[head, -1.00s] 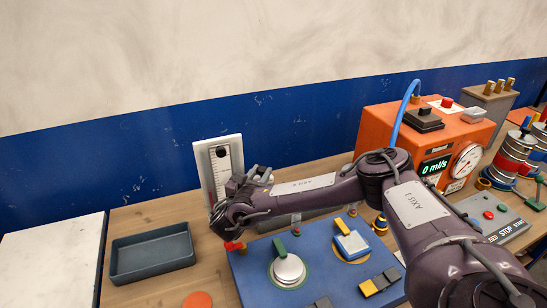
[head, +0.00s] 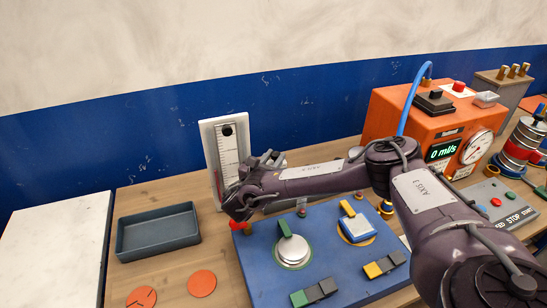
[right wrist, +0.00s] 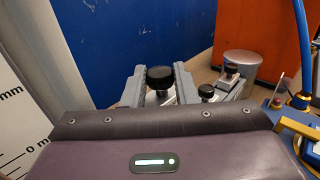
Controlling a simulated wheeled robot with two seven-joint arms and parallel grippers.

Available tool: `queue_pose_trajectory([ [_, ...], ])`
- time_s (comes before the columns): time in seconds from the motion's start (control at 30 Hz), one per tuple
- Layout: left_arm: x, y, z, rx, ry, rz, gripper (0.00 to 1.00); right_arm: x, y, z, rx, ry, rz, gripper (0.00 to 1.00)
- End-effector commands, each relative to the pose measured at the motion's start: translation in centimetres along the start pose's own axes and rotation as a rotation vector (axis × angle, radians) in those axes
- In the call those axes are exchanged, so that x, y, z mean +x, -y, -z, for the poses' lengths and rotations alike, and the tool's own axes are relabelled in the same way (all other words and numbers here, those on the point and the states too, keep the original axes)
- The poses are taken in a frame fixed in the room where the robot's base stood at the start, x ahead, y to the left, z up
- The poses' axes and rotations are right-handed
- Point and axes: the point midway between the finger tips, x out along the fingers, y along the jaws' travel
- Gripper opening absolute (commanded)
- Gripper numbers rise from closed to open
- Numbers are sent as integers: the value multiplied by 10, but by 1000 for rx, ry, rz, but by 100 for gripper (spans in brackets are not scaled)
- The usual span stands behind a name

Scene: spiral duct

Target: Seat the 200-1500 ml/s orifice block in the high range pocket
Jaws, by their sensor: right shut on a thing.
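My right gripper (head: 266,160) is at the back of the bench, beside the white scale gauge (head: 226,155) and behind the blue panel (head: 250,270). In the right wrist view its two grey fingers (right wrist: 160,85) are shut on a metal block with a black knob (right wrist: 160,77). Its label cannot be read, so I cannot tell its range. Two other black-knobbed pieces (right wrist: 207,92) stand just right of the fingers. The panel carries a silver disc with a green handle (head: 292,250) and a pale block with a yellow handle (head: 357,228). I cannot tell which place is the high range pocket. My left gripper is out of view.
A dark empty tray (head: 158,232) and orange discs (head: 201,283) lie on the left of the bench. An orange meter box (head: 400,105) reading 0 ml/s, with a blue hose (head: 410,100), stands at the right. My right arm crosses over the panel's back.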

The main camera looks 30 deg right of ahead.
Motion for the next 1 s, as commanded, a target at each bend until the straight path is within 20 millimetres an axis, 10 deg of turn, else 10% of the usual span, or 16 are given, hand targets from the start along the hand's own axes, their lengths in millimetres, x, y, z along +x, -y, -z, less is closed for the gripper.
queue_pose_trajectory([
  [0.33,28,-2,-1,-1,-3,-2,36,0,0,34,1,1,1,0],
  [1.0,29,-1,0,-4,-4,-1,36,0,0,36,1,1,1,0],
])
